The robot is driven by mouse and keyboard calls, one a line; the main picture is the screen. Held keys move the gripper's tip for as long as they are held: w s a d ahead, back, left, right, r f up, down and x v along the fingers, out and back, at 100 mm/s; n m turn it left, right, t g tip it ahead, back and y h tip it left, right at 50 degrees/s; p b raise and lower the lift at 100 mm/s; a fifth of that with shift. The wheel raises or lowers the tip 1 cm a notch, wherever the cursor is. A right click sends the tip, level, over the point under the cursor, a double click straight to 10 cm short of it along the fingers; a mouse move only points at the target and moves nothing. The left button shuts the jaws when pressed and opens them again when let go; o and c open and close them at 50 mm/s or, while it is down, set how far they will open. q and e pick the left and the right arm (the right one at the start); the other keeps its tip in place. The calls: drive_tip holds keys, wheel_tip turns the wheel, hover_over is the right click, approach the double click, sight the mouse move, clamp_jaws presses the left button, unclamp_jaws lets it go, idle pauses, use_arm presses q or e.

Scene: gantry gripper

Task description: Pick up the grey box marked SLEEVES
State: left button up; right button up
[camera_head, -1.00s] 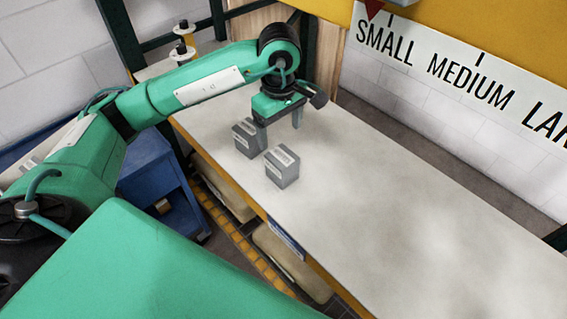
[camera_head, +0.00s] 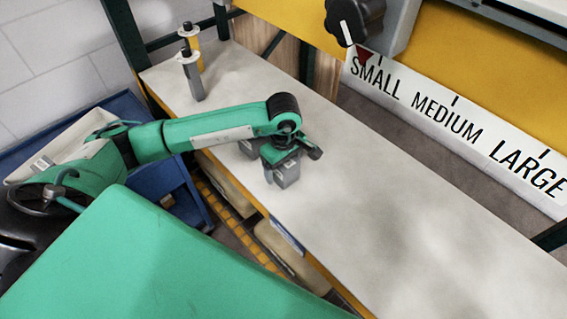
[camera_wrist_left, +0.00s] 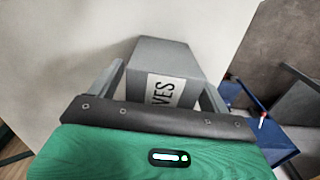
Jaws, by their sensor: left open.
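A grey box with a white label ending in "VES" (camera_wrist_left: 165,55) sits between the two fingers of my left gripper (camera_wrist_left: 168,82) in the left wrist view. The start of its label is hidden by the gripper body. In the head view my left gripper (camera_head: 278,168) is down over this nearer grey box (camera_head: 288,174) on the table, hiding its top. The fingers are open, one on each side of the box. A second grey box (camera_head: 247,149) stands just left of it, mostly hidden behind my arm. My right gripper is not in view.
The pale table (camera_head: 360,210) is clear to the right of the boxes. Two upright grey and yellow posts with pale discs (camera_head: 192,75) stand at its far left end. A SMALL, MEDIUM, LARGE scale (camera_head: 450,125) hangs along the back. A blue cart (camera_head: 185,212) is at the lower left.

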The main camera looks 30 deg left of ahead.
use_arm(q)
drive_tip(key=shift+f, duration=0.3)
drive_tip(key=c, duration=1.3)
drive_tip(key=shift+o, duration=0.2)
drive_tip(key=shift+r, duration=0.2)
